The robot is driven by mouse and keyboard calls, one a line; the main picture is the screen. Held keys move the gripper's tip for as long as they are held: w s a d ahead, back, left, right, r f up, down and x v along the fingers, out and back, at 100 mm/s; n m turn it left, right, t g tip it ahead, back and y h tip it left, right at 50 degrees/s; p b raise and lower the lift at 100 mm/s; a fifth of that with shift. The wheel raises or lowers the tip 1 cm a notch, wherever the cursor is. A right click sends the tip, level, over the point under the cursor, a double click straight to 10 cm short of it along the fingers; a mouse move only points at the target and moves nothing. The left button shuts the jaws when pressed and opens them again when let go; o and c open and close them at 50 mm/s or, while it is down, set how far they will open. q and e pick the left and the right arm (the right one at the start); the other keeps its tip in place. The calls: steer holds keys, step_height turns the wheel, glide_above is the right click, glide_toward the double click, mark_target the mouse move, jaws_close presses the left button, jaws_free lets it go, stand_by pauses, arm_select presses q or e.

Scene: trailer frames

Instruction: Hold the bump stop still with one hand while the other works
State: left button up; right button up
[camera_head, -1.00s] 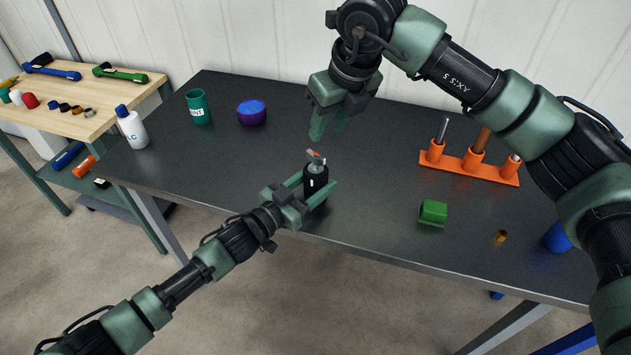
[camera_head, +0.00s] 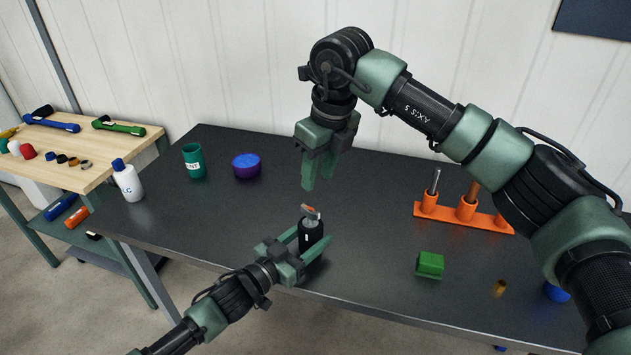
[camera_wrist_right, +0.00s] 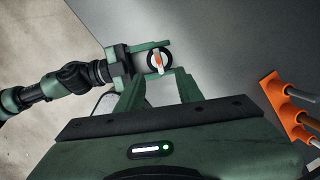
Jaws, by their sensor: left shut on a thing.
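The bump stop (camera_head: 311,234) is a short black upright cylinder near the front edge of the dark table, with a small metal and orange piece on top. My left gripper (camera_head: 309,246) is shut around its body from the front left. In the right wrist view the bump stop (camera_wrist_right: 158,63) shows from above as a dark ring with an orange and white bar across it, between the left fingers. My right gripper (camera_head: 317,182) is open and empty, pointing down above and slightly behind the bump stop, apart from it. Its spread fingers also show in the right wrist view (camera_wrist_right: 160,82).
An orange holder (camera_head: 450,213) with upright tools stands at the right. A green block (camera_head: 430,264), a brass piece (camera_head: 499,288) and a blue item (camera_head: 556,292) lie front right. A green cup (camera_head: 194,161), purple-blue bowl (camera_head: 246,166) and white bottle (camera_head: 127,180) stand left.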

mark_target(311, 208)
steer(key=shift+n+g, duration=0.3)
steer(key=shift+n, duration=0.2)
steer(key=f, duration=0.3)
steer(key=w+a+f, duration=0.1)
steer(key=f, duration=0.7)
steer(key=shift+w+a+f, duration=0.2)
steer(key=shift+w+a, duration=0.1)
steer(key=shift+a, duration=0.05)
